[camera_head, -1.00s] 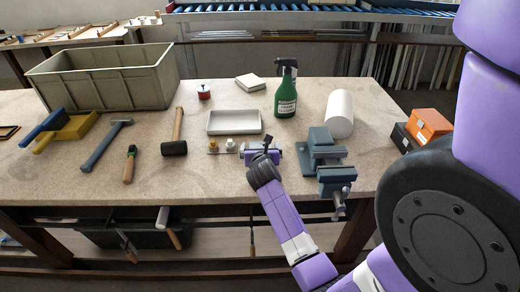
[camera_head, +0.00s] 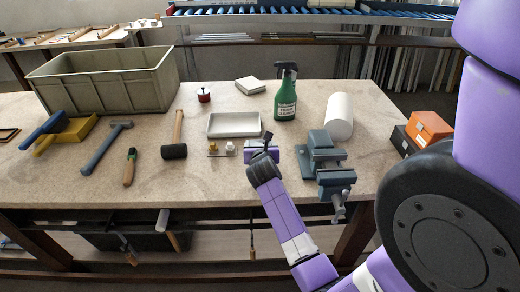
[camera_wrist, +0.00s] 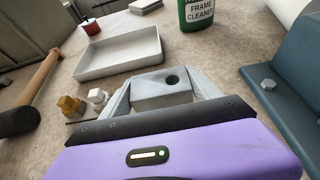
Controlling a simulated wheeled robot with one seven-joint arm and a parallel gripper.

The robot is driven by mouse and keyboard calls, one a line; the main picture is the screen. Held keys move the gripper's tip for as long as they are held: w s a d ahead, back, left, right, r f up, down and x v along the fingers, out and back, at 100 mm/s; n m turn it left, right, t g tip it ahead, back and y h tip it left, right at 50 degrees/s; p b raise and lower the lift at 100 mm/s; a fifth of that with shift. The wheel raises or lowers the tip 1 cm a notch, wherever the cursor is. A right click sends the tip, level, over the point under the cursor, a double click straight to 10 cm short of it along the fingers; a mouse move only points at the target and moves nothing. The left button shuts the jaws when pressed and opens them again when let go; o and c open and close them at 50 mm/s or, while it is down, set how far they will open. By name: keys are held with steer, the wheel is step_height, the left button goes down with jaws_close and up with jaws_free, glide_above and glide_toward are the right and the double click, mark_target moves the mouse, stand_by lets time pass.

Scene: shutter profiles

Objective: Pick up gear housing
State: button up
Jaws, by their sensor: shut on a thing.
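The gear housing (camera_wrist: 150,92) is a light grey block with a dark round hole in its top, seen in the wrist view. It sits between the two grey fingers of my gripper (camera_wrist: 163,96), which is shut on it. In the head view my gripper (camera_head: 264,150) is over the bench, in front of the white tray and left of the vise. The hand hides most or all of the housing there. I cannot tell how far the housing's underside is from the bench.
The white tray (camera_head: 234,125) is behind my gripper, with a small plate of brass and white fittings (camera_head: 221,148) to the left. A blue-grey vise (camera_head: 325,165) stands close on the right. A green spray bottle (camera_head: 285,100) and a white roll (camera_head: 339,115) stand farther back.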

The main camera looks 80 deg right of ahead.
mark_target(260, 143)
step_height(260, 143, up, 18)
steer(key=p, duration=0.1)
